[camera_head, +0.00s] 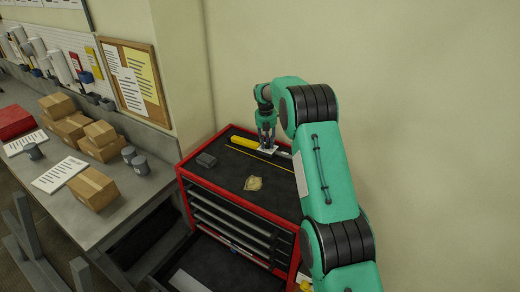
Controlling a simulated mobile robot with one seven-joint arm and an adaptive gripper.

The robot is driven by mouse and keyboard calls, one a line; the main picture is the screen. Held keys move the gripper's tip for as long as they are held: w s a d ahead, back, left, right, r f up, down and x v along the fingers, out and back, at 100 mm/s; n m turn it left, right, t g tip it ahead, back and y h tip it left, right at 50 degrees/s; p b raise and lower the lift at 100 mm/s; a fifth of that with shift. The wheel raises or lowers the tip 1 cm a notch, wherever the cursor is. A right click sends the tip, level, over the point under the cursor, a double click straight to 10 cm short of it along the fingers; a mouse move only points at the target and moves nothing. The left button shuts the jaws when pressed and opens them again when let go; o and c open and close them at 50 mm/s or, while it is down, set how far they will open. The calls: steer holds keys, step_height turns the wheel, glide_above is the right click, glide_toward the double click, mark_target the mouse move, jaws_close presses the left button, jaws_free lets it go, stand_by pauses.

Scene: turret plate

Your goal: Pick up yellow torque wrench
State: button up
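A torque wrench with a yellow handle (245,142) lies near the back edge of the red tool cabinet's dark top (225,177). Its darker part runs to the right, partly behind my gripper and arm. My gripper (267,143) points down over the wrench, just right of the yellow handle. A small white patch shows below the fingertips. The fingers are small in this view, and I cannot tell whether they touch the wrench or how far apart they are.
A thin yellow strip (262,158) lies in front of the wrench. A tan crumpled piece (253,183) and a small dark box (206,160) are on the cabinet top. A workbench (128,208) with cardboard boxes stands at left. Walls close off the back.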

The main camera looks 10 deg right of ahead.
jaws_close()
steer(key=shift+w+r, duration=0.1)
steer(key=shift+r, duration=0.05)
steer(key=shift+r, duration=0.1)
steer(key=shift+r+b, duration=0.4)
steer(key=shift+r, duration=1.3)
steer(key=s+a+r+b, duration=0.1)
steer(key=s+b, duration=0.3)
steer(key=s, duration=1.2)
steer(key=shift+r, duration=0.2)
